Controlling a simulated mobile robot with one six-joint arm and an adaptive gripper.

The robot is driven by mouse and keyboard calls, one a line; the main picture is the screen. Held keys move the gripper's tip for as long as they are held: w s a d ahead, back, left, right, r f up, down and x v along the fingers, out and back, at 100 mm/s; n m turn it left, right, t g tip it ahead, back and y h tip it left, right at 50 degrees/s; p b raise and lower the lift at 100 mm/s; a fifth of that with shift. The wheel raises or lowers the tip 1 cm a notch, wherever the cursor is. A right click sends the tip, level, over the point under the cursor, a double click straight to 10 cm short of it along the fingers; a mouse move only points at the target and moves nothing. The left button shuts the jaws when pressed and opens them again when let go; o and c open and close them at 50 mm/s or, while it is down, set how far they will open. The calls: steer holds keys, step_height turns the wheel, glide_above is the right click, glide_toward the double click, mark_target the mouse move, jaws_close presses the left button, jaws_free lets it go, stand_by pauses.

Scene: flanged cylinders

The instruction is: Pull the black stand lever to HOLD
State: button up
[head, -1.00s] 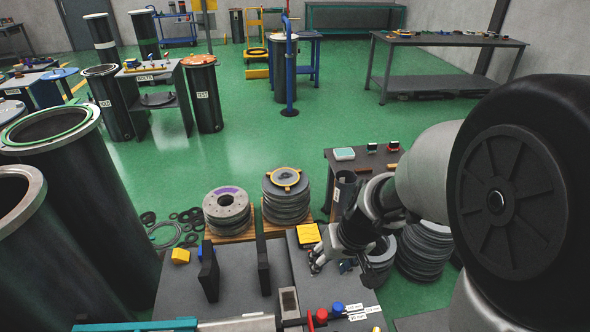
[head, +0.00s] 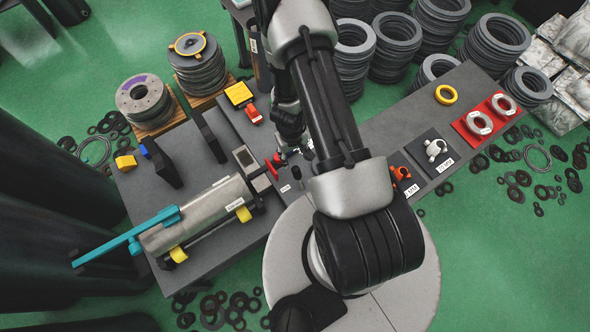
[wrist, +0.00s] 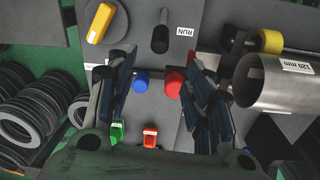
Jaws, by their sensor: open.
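In the wrist view a black lever (wrist: 160,33) stands at the top centre on the grey bench, beside a white label reading RUN (wrist: 185,31). No HOLD label can be read. My gripper (wrist: 158,68) is open, with its two blue-padded fingers on the left and right of the picture. The lever shows beyond the gap between them, apart from both, and nothing is held. In the head view my gripper (head: 288,146) is over the bench near a red knob (head: 271,166). I cannot pick out the black lever there.
In the wrist view a blue knob (wrist: 141,80) and a red knob (wrist: 174,84) lie between the fingers. A yellow lever (wrist: 100,23) is at upper left. A steel cylinder (wrist: 278,84) marked 120 mm is close to the right finger. The bench's right arm (head: 385,135) has free room.

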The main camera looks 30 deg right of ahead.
mark_target(296, 169)
steer(key=f+b, duration=0.3)
steer(key=f, duration=0.2)
steer(key=f+b, duration=0.4)
steer(key=f, duration=0.1)
steer(key=d+f+b, duration=0.1)
steer(key=f+b, duration=0.2)
steer(key=f, duration=0.3)
steer(key=shift+b, duration=0.4)
steer(key=shift+c, duration=0.3)
jaws_close()
